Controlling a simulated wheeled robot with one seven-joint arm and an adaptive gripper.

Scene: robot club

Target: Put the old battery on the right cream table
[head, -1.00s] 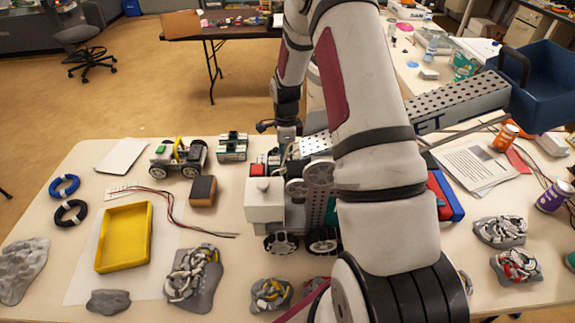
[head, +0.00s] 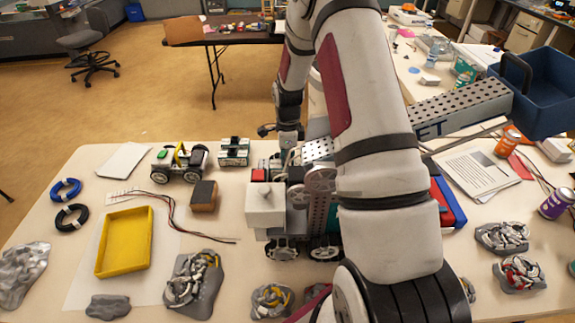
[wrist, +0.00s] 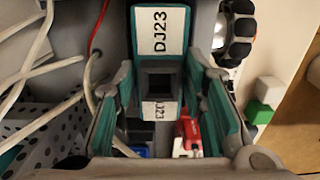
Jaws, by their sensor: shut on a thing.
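The old battery (wrist: 161,70) appears in the wrist view as a grey and teal block with white "DJ23" labels and a dark square opening. My gripper (wrist: 163,112) has its teal-padded fingers on both sides of it and is shut on it. The battery is still within or just above a wheeled robot (wrist: 236,40); I cannot tell which. In the head view this competition robot (head: 266,205) stands on the near cream table (head: 60,225), and my arm hides the battery. Another cream surface (head: 402,62) runs back at the upper right.
A yellow tray (head: 124,243), a small wheeled car (head: 179,162) and a brown block (head: 204,196) lie left of the robot. A perforated metal beam (head: 465,108) and a blue bin (head: 545,92) are at right. Loose cables (wrist: 45,60) run beside my gripper.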

